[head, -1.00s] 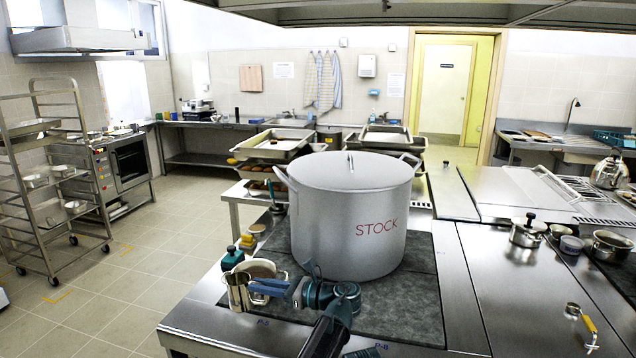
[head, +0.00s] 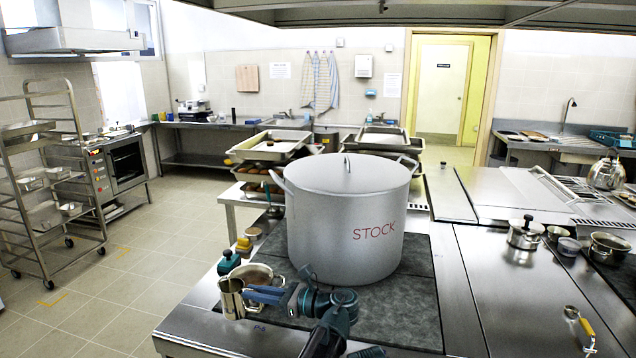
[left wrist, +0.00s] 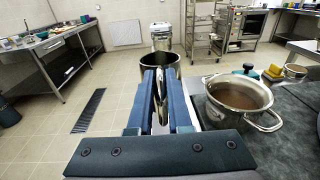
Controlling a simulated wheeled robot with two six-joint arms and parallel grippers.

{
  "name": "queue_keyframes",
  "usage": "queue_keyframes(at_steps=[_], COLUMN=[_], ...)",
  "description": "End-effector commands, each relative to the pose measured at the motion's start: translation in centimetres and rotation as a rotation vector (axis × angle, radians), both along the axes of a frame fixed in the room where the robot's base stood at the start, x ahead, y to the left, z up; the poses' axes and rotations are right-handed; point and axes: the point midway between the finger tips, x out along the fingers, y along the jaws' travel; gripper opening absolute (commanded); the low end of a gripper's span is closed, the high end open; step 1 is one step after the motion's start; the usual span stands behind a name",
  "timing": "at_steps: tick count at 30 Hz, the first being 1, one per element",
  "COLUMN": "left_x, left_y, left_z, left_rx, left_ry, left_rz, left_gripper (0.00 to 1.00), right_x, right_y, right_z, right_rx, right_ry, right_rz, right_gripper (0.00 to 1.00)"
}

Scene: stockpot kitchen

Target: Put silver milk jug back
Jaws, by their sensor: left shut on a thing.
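The silver milk jug (head: 231,300) is an open metal cup at the front left corner of the stove counter. My left gripper (head: 250,293) is shut on its handle, to the right of the jug. In the left wrist view the jug (left wrist: 160,67) is upright beyond the blue fingers (left wrist: 160,90), with the handle between them. The floor shows around it there. I cannot tell whether its base touches the counter. My right gripper is not in view.
A small pot of brown liquid (left wrist: 238,96) stands close to the right of the jug. The large STOCK pot (head: 345,225) stands behind my left gripper. Floor lies open to the left.

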Motion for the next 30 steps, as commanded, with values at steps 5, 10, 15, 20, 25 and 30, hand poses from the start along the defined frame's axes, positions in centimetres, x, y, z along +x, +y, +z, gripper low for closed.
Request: queue_keyframes(at_steps=[5,10,15,20,25,30], left_x=[0.0,0.0,0.0,-0.3,-0.7,-1.3], left_y=[0.0,0.0,0.0,1.7,5.6,7.7], left_z=[0.0,0.0,0.0,-1.1,-3.6,-5.6], left_rx=[0.001,0.001,0.001,0.003,0.011,0.027], left_ry=[0.0,0.0,0.0,-0.003,-0.013,-0.019], left_rz=[0.0,0.0,0.0,-0.057,-0.253,-0.462], left_gripper=[0.0,0.0,0.0,0.0,0.0,0.0], right_x=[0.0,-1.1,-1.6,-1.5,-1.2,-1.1], right_y=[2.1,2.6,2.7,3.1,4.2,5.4], right_z=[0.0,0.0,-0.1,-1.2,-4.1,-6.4], right_rx=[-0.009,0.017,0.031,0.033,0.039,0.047], right_ry=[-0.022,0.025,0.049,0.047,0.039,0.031], right_rz=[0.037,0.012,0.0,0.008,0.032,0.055], right_gripper=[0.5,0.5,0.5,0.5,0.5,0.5])
